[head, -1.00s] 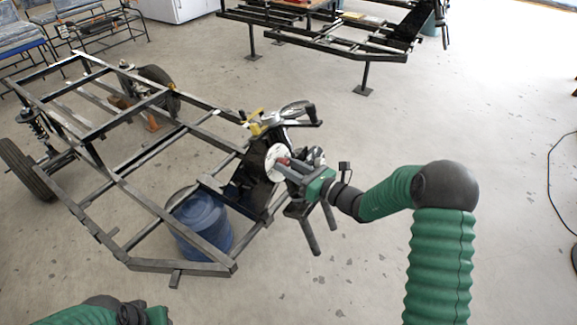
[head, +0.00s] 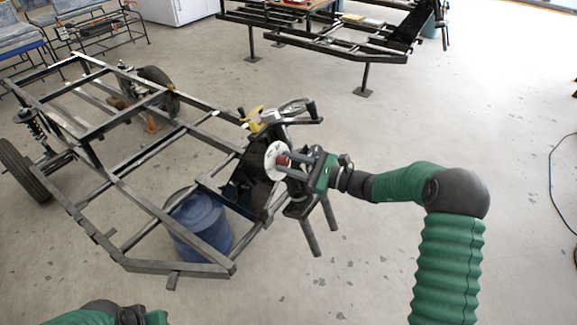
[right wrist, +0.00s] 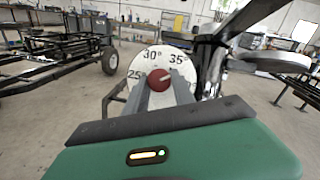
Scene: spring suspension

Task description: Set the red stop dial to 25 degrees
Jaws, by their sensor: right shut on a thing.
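The red stop dial (right wrist: 159,80) sits at the middle of a white round scale plate (right wrist: 140,66) in the right wrist view. The plate shows 25°, 30° and 35° from left to right. A pale mark on the knob points up and right; its exact reading is hard to tell. In the head view the red dial (head: 283,160) and white plate (head: 271,155) are on the near end of the black frame. My right gripper (head: 287,163) is shut on the red dial, a finger on either side. My left gripper (head: 130,316) is at the bottom edge, mostly cut off.
The black tube frame (head: 180,268) with wheels fills the left. A blue drum (head: 203,225) stands under the frame. Another frame (head: 330,47) stands at the back.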

